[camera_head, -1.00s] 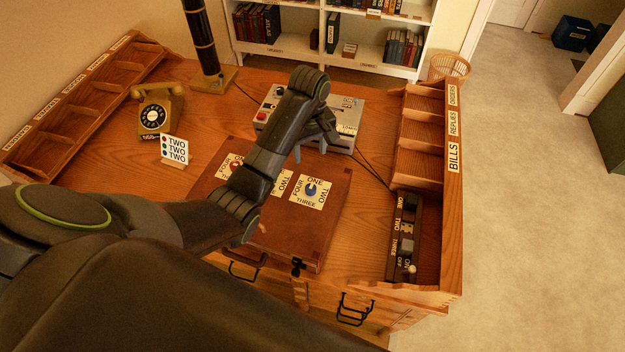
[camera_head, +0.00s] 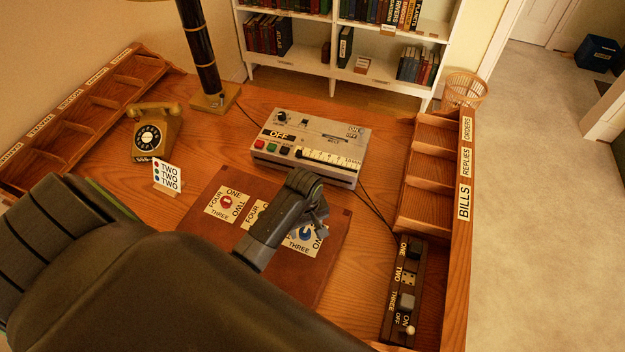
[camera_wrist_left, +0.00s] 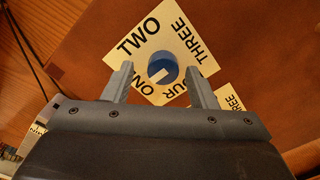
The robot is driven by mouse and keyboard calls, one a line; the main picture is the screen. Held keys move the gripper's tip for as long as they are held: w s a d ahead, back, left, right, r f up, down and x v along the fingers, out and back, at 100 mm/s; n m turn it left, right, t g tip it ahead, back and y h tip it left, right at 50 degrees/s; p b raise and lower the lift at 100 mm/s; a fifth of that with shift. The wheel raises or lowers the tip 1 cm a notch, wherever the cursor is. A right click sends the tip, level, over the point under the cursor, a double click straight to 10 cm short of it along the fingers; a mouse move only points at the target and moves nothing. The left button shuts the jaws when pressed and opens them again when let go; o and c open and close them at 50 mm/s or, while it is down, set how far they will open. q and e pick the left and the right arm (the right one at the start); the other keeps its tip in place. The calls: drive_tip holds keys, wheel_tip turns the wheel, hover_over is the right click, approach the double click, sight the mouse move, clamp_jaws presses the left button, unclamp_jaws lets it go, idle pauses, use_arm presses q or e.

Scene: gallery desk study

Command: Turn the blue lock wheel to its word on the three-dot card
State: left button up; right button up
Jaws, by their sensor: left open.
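The blue lock wheel (camera_head: 305,233) is on a word plate on the brown case (camera_head: 205,187), partly hidden by my left gripper (camera_head: 316,220) in the head view. The wheel (camera_wrist_left: 163,64) lies between the two open fingers in the left wrist view, with a gap on each side. Its white mark appears to point toward ONE. The plate (camera_wrist_left: 130,47) reads ONE, TWO, THREE and a partly hidden FOUR. The three-dot card (camera_head: 168,175) stands on the desk at left, reading TWO beside each red, green and blue dot. My right gripper is out of view.
A red wheel (camera_head: 226,202) is on the case's left side; the plate between is partly covered by my arm. A grey control box (camera_head: 312,140) stands behind, a telephone (camera_head: 153,133) at left, and a switch strip (camera_head: 403,290) at right.

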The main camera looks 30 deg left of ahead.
use_arm(q)
drive_tip(key=shift+s+f, duration=0.15)
drive_tip(key=shift+f, duration=0.05)
drive_tip(key=shift+s, duration=0.1)
drive_tip(key=shift+c, duration=0.9)
drive_tip(key=c, duration=0.8)
